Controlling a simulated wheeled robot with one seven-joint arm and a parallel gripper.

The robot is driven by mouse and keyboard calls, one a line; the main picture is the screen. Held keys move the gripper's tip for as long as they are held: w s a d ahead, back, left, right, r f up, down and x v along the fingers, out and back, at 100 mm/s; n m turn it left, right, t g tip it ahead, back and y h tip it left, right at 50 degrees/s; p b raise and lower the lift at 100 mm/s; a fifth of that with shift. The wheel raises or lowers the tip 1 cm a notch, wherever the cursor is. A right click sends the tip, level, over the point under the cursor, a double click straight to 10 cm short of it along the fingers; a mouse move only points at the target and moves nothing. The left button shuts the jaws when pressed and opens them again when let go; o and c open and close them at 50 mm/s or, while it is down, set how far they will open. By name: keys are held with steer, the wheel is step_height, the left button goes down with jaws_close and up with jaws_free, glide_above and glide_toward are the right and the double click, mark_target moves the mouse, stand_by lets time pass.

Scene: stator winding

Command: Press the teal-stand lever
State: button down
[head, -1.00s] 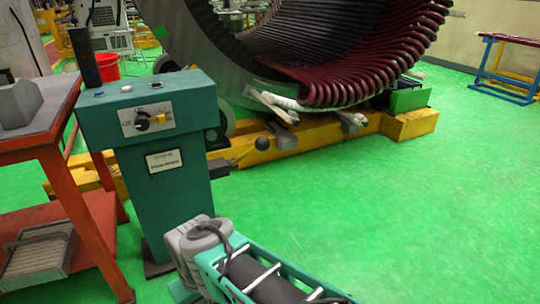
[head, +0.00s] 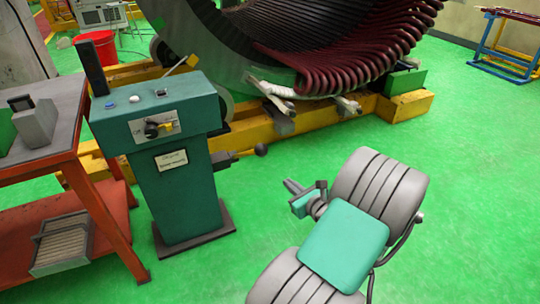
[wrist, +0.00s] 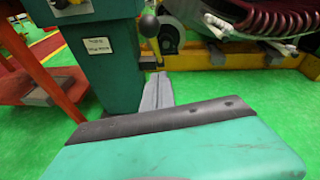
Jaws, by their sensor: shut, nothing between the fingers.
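The teal stand (head: 185,165) stands upright on the floor at left in the head view, with a label on its front. The knob (wrist: 149,25) also shows near the top of the wrist view. My gripper (head: 291,186) is to the right of the knob in the head view, apart from it. In the wrist view its grey fingers (wrist: 158,78) are together and empty, below the knob in the picture. The gap in depth is hard to judge.
A red table (head: 60,165) with a grey block on it stands left of the stand. A large stator (head: 235,55) on a yellow base (head: 290,125) is behind. A red bucket (head: 97,48) stands at the back left.

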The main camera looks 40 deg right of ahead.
steer(key=shift+w+f, duration=0.1)
steer(key=shift+w, duration=0.05)
steer(key=w+d+r+b, duration=0.1)
steer(key=w+d+b, duration=0.1)
steer(key=w, duration=0.9)
steer(key=shift+w+b, duration=0.15)
steer(key=shift+b, duration=0.2)
